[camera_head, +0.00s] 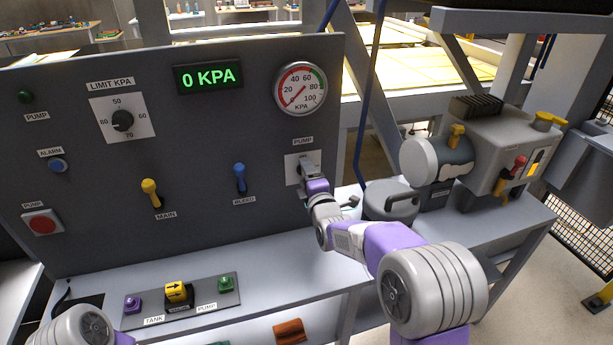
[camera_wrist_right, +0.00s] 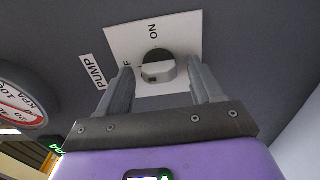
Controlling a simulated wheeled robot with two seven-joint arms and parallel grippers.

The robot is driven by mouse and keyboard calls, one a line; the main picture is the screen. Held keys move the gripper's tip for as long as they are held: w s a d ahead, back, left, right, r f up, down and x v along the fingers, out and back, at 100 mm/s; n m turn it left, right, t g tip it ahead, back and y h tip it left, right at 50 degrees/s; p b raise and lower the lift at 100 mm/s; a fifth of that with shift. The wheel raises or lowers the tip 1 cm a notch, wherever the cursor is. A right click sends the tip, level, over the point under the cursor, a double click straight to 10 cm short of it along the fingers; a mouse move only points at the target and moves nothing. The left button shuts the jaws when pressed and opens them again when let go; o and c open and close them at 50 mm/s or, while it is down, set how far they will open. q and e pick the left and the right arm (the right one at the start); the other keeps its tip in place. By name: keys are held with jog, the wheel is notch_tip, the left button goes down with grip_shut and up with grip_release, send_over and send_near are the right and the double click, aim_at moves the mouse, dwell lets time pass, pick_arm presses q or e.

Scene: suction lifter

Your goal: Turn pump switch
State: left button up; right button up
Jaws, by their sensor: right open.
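The pump switch is a dark round knob with a pale grip (camera_wrist_right: 158,70) on a white plate (camera_wrist_right: 185,35) marked ON, with a partly hidden label ending in F. The PUMP label (camera_wrist_right: 91,70) is beside the plate. In the head view the white plate (camera_head: 291,170) is under the right PUMP label, and my gripper hides most of the knob. My right gripper (camera_head: 309,172) is at the panel. In the wrist view its open fingers (camera_wrist_right: 161,72) stand on either side of the knob, with gaps visible. My left gripper is out of view.
The grey panel (camera_head: 200,215) also carries a 0 KPA display (camera_head: 208,77), a round gauge (camera_head: 300,89), a blue BLEED lever (camera_head: 240,177), a yellow MAIN lever (camera_head: 151,192) and a red button (camera_head: 42,223). A pump machine (camera_head: 500,150) stands at the right.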

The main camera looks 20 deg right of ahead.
jog(key=s+p, duration=0.1)
jog(key=s, duration=0.6)
jog(key=shift+s, duration=0.2)
jog(key=shift+d, duration=0.1)
